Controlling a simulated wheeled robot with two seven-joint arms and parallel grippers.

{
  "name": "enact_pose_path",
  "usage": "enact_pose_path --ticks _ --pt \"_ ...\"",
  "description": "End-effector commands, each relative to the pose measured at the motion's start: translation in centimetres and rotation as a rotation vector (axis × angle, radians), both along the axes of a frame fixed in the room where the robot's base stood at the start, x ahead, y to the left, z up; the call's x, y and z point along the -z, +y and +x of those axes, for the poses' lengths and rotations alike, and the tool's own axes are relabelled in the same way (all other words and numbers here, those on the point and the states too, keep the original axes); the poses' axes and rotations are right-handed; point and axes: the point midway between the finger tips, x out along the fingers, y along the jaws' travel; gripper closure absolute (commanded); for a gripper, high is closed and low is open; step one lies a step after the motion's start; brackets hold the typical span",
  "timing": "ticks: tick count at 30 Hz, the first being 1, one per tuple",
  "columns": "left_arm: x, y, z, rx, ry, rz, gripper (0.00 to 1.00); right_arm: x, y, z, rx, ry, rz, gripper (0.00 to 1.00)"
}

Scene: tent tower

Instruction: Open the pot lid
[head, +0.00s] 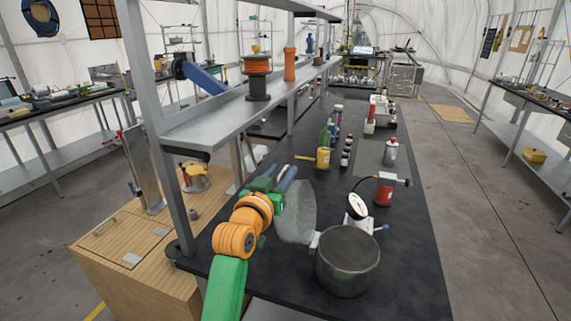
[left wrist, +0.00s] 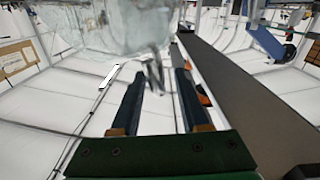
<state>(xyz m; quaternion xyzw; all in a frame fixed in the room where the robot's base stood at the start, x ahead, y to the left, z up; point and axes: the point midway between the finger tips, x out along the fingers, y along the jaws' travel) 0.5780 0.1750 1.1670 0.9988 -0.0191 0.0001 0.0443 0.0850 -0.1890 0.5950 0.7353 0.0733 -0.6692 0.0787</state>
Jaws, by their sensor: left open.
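The dark grey pot (head: 347,272) stands on the near part of the black table in the head view, its top uncovered. Its translucent lid (head: 296,215) stands steeply tilted at the pot's left side, its lower edge near a small bracket on the rim. My left gripper (head: 288,176) is by the lid's upper left edge, with its blue fingers apart. In the left wrist view the open fingers (left wrist: 160,75) point at the blurred glassy lid (left wrist: 130,28). A dark blurred piece hangs between the fingertips; I cannot tell whether they touch it. My right gripper is not in view.
A pressure gauge (head: 357,206) and a red canister (head: 384,189) stand just behind the pot. Yellow and green bottles (head: 323,157) stand farther back. A metal shelf (head: 235,115) overhangs the table's left side. The table right of the pot is clear.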

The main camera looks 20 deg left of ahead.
Motion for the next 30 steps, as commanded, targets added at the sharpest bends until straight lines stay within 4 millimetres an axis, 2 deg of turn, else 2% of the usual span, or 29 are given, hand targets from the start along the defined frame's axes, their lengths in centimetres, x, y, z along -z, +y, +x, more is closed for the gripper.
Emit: enact_pose_path --ticks 6,16,17,21,30 --pt "-0.1 -0.1 2.2 0.000 0.001 0.001 0.55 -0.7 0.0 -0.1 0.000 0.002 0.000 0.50" --pt "0.0 -0.1 2.6 -0.001 0.000 0.000 0.55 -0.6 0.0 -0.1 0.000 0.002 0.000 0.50" --pt "0.0 -0.1 2.6 -0.001 0.000 0.000 0.61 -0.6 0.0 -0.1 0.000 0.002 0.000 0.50" --pt "0.0 -0.1 2.6 -0.001 0.000 0.000 0.98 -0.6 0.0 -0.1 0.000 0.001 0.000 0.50" --pt "0.0 -0.1 2.6 -0.001 0.000 0.001 1.00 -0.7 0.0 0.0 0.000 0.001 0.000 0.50"
